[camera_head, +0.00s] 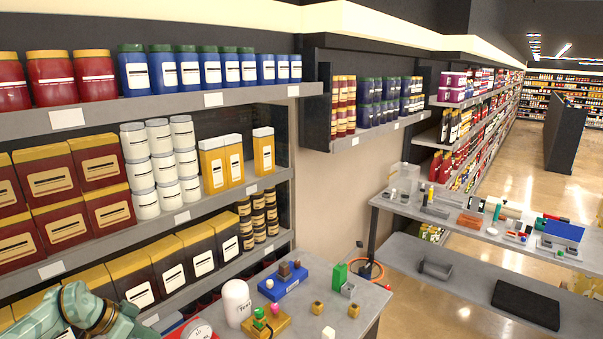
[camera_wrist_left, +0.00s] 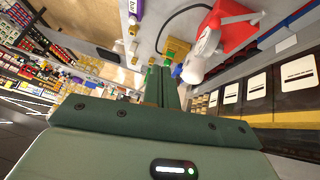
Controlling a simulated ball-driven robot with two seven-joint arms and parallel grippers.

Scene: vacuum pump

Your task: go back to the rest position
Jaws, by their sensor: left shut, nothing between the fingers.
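My left arm (camera_head: 95,308) comes in at the lower left of the head view, in front of the shelves and left of the grey table (camera_head: 345,300). Its fingertips cannot be made out there. In the left wrist view my left gripper (camera_wrist_left: 161,72) has its two dark green fingers together, with nothing between them. Beyond the fingertips in that view are a white bottle (camera_wrist_left: 200,58) and a yellow and green block (camera_wrist_left: 176,48). My right gripper is in neither view.
On the table stand a white canister (camera_head: 237,303), a yellow block with small knobs (camera_head: 268,324), a blue tray (camera_head: 283,282) and a green block (camera_head: 339,275). A red device (camera_wrist_left: 235,30) shows in the wrist view. Stocked shelves (camera_head: 150,105) line the left; a second bench (camera_head: 470,230) stands right.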

